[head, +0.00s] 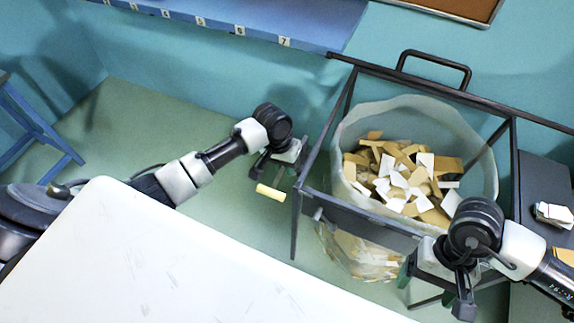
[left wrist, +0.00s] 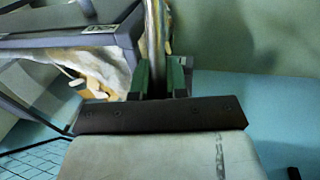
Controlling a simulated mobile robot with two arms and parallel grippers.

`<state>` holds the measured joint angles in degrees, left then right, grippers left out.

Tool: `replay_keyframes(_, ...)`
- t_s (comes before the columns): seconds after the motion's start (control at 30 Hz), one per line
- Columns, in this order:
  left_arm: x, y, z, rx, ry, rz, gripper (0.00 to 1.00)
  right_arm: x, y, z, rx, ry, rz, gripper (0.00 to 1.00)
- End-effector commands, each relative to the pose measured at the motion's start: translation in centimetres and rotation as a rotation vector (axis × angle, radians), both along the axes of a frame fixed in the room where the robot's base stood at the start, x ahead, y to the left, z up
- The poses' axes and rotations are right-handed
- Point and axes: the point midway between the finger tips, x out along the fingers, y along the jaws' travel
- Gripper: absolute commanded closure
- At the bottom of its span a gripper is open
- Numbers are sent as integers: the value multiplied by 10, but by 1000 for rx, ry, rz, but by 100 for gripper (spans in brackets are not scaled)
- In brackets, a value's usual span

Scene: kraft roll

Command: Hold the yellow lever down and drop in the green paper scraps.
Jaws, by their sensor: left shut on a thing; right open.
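My left gripper (head: 281,176) is beside the left side of the bin frame, shut on the yellow lever (head: 270,192). The lever's yellow end sticks out below the fingers. In the left wrist view a pale rod (left wrist: 156,38) stands between the green finger pads. My right gripper (head: 432,288) is open and low at the front right corner of the bin, with nothing seen between its fingers. The bin's pale liner bag (head: 352,135) holds many tan and white paper scraps (head: 400,180). I can make out no green paper scraps.
A dark metal frame (head: 350,212) with a back handle (head: 436,68) surrounds the bag. A white table (head: 170,260) fills the front left. A dark cabinet (head: 540,180) at right carries white scraps (head: 553,214). A blue numbered shelf (head: 260,20) is at the back.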

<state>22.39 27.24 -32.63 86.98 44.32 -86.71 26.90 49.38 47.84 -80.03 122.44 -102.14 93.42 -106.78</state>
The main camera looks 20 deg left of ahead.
Motion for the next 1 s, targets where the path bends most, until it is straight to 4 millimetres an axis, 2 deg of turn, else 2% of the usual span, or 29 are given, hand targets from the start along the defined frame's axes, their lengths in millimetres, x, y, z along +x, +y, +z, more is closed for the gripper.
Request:
replay_keyframes(0.03,-9,3,-11,14,34,1,100,0,0,-2,0,0,0,18)
replay_keyframes(0.5,-7,6,10,18,27,6,100,0,0,0,0,0,0,18)
replay_keyframes(0.77,-6,8,13,20,21,9,100,0,0,1,0,0,0,18)
replay_keyframes(0.8,-5,8,13,20,20,10,86,0,0,1,0,0,0,18)
replay_keyframes(1.0,-5,6,14,17,19,7,57,0,0,1,0,0,0,18)
